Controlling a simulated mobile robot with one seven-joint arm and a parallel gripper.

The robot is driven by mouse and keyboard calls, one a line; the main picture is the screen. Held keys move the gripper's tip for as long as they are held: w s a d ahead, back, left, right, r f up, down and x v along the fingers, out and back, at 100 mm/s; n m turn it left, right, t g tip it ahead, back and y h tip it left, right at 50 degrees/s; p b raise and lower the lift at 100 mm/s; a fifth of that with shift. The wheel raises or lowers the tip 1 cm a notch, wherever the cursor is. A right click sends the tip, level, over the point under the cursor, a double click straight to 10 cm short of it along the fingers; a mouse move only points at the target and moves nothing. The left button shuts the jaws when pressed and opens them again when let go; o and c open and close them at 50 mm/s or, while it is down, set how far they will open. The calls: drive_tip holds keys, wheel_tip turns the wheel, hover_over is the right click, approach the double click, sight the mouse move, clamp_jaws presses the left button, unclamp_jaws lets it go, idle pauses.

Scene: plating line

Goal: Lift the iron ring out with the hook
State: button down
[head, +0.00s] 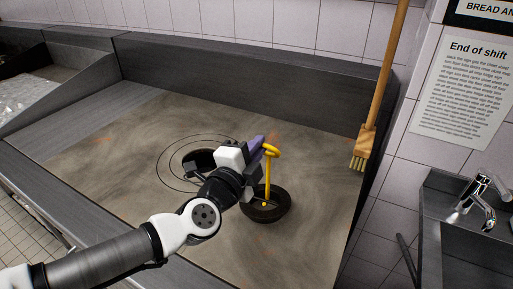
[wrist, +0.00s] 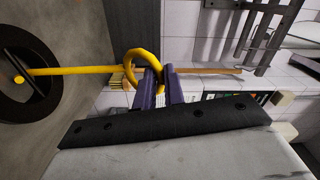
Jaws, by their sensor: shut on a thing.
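My gripper (head: 263,149) is shut on the looped handle of a yellow hook (head: 267,178). In the wrist view, the purple fingers (wrist: 160,76) close on the loop, and the hook's shaft (wrist: 75,70) runs left from it. In the head view the shaft points down. Its lower end is at the middle of the dark iron ring (head: 284,209), at a bar across the ring; the ring also shows in the wrist view (wrist: 40,60). The ring is right of the round hole (head: 199,157) in the metal top. I cannot tell whether it touches the top.
The grey metal top (head: 110,145) is otherwise clear, with thin circles around the hole. A raised back ledge (head: 230,62) borders it. A wooden broom (head: 370,125) stands at the right edge. A sink with a tap (head: 484,188) is at far right.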

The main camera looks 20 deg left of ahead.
drive_tip(key=shift+f+b, duration=0.65)
drive_tip(key=shift+b, duration=0.15)
idle(0.9)
drive_tip(key=shift+s+f+b, duration=0.1)
drive_tip(key=shift+f+b, duration=0.25)
drive_tip(key=shift+a+f+b, duration=0.1)
drive_tip(key=shift+f+b, duration=0.35)
idle(0.7)
drive_tip(key=shift+w, duration=1.1)
drive_tip(key=shift+f+b, duration=0.1)
drive_tip(key=shift+b, duration=0.2)
drive_tip(key=shift+r, duration=0.2)
drive_tip(key=shift+r+p, duration=2.6)
drive_tip(key=shift+r, duration=0.65)
drive_tip(key=shift+r+p, duration=0.4)
drive_tip(key=shift+r, duration=0.7)
